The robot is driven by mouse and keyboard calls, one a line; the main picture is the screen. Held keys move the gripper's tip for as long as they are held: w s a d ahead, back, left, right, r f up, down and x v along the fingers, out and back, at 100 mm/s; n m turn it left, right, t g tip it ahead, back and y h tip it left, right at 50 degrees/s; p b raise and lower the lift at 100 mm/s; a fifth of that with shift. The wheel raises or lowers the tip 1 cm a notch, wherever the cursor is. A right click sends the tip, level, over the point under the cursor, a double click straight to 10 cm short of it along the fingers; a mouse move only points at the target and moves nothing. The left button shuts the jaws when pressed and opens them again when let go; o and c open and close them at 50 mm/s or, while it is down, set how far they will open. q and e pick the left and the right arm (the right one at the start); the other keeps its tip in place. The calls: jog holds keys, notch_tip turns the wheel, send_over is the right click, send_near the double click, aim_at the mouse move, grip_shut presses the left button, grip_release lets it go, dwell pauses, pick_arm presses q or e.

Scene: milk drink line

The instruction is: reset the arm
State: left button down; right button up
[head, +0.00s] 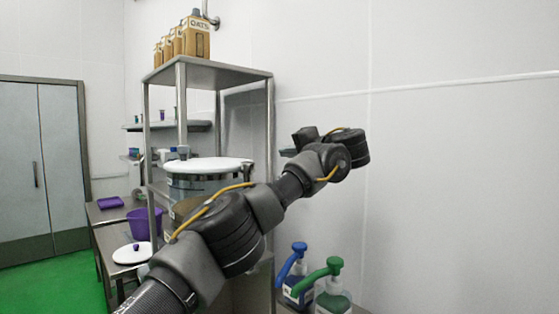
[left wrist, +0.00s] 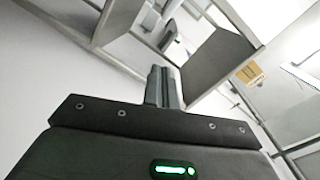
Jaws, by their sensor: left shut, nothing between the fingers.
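My left arm (head: 235,228) reaches from the bottom left of the head view up to the right, bent at its far end in front of the white wall. The hand end is mostly hidden behind the wrist joint there, so the fingers are hard to make out. In the left wrist view my left gripper (left wrist: 164,72) shows its two grey fingers pressed together with nothing between them. It is in the air, with metal shelving (left wrist: 213,62) beyond it. My right gripper is not in view.
A metal rack (head: 210,72) with oats cartons (head: 195,38) on top stands behind the arm. A white-lidded clear container (head: 208,165) is on it. A blue-pump bottle (head: 295,275) and green-pump bottle (head: 332,290) stand below the arm. A purple bucket (head: 145,223) is at left. Open wall space lies right.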

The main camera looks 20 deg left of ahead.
pick_arm(q)
jog(key=shift+s+d+r, duration=0.1)
jog(key=shift+s+d, duration=0.05)
jog(key=shift+d, duration=0.1)
